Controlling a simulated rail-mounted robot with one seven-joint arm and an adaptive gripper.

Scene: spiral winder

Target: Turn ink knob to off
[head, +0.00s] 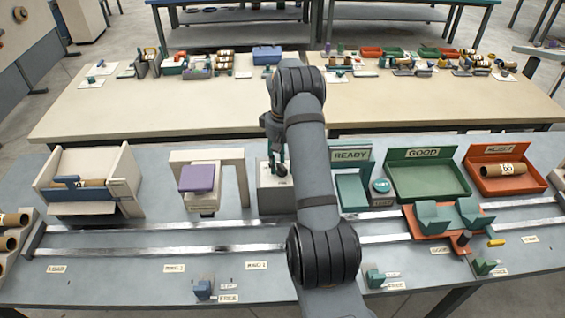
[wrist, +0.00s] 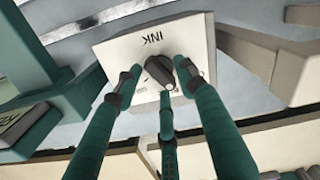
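The ink knob (wrist: 158,70) is a dark round knob on the top of a pale box (wrist: 112,50) marked INK, which reads upside down in the wrist view. In the head view the pale box (head: 270,200) stands in the middle of the near table, partly hidden by my arm. My gripper (wrist: 160,79) has three green fingers spread around the knob, one on each side and one at the lower side in the wrist view. The fingers look open, with a small gap at the left finger; contact at the others is unclear. In the head view my gripper (head: 274,158) is over the box.
A white-and-purple stand (head: 199,180) is left of the box. A green READY station (head: 350,185), a GOOD tray (head: 424,153) and a red reject tray (head: 499,150) are to the right. A metal rail (head: 160,249) runs in front.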

